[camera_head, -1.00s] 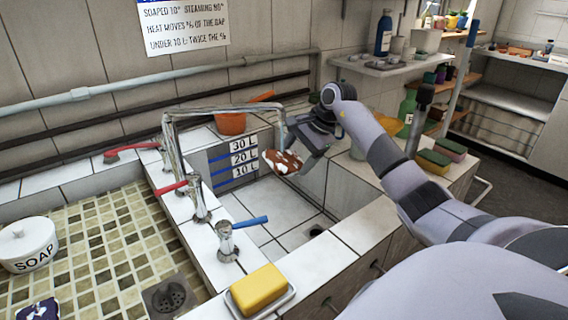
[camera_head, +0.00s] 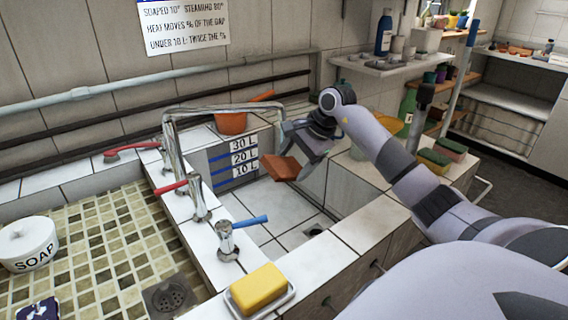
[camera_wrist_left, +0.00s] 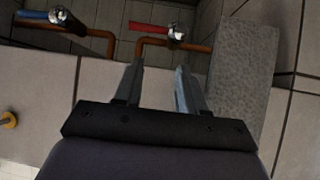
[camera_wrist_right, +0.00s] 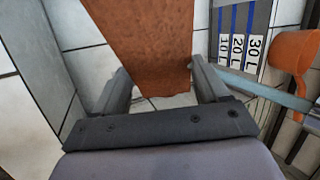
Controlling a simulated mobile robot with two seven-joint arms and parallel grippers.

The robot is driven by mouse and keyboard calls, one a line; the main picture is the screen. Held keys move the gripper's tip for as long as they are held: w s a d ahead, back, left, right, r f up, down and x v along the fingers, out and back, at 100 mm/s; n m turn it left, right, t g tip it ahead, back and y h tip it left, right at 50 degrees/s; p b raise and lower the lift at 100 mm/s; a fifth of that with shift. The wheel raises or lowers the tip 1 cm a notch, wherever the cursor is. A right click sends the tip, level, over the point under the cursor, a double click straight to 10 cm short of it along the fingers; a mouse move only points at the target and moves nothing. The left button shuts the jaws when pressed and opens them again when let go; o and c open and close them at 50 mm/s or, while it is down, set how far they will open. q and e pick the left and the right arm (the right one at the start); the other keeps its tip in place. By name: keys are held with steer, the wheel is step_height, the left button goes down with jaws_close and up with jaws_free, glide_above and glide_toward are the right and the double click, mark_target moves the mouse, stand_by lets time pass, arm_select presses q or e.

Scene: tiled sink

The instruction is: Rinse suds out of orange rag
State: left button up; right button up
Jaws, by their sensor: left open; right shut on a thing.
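The orange rag (camera_head: 280,167) hangs over the right-hand tiled basin (camera_head: 278,205), below the end of the metal spout (camera_head: 225,108). Its visible faces are plain orange-brown with no white suds. My right gripper (camera_head: 297,160) is shut on it; the rag also fills the space between the fingers in the right wrist view (camera_wrist_right: 148,45). A tap with a blue lever (camera_head: 250,222) and one with a red lever (camera_head: 172,188) stand on the basin's left ledge. My left gripper (camera_wrist_left: 158,78) is open and empty, seen only in its wrist view, near red-handled (camera_wrist_left: 150,28) and blue-handled taps.
A yellow sponge (camera_head: 258,288) sits in a dish on the front ledge. The soap pot (camera_head: 27,243) stands on the mosaic basin at left. An orange pot (camera_head: 231,123) is behind the basin, beside a litre scale (camera_head: 243,158). Sponges (camera_head: 433,161) lie on the right counter.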

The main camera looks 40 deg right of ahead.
steer(key=s+a, duration=0.1)
steer(key=s+a+b, duration=0.1)
steer(key=s, duration=0.1)
steer(key=s+a, duration=0.1)
steer(key=shift+s+b, duration=0.25)
steer(key=shift+b, duration=0.1)
stand_by(1.2)
steer(key=s+a+r, duration=0.2)
steer(key=s+r, duration=0.2)
steer(key=shift+a, duration=0.4)
stand_by(0.5)
